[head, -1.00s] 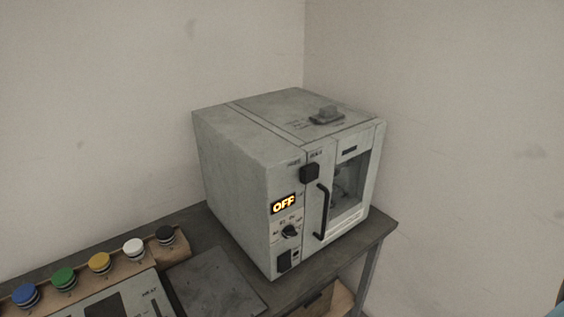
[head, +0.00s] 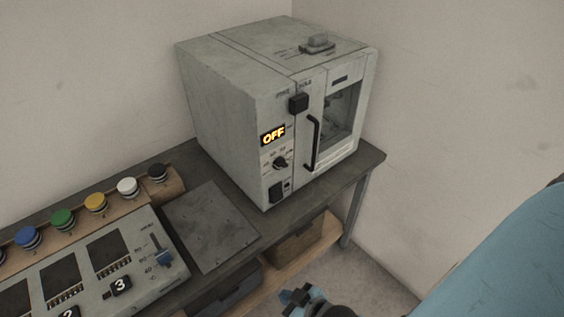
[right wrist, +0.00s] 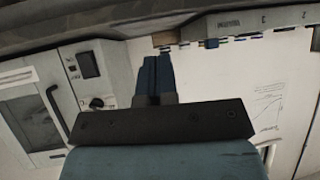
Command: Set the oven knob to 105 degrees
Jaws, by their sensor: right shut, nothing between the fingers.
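The pale grey oven (head: 225,110) stands on the dark table with its door at the right of its front. Its display (head: 273,135) reads OFF in lit orange. The black oven knob (head: 280,163) sits just below the display; its exact setting is too small to read. In the right wrist view the oven front appears upside down at the left, with the knob (right wrist: 97,103) beside my fingers in the picture. My right gripper (head: 296,297) is low at the bottom of the head view, below and apart from the oven; its blue fingers (right wrist: 151,72) are shut and empty. My left gripper is out of view.
A black door handle (head: 312,142) juts out right of the knob. A black switch (head: 276,192) lies below it. A console with a blue slider (head: 164,257) and a row of coloured buttons (head: 95,203) are at left. A shelf with bins (head: 295,243) lies underneath.

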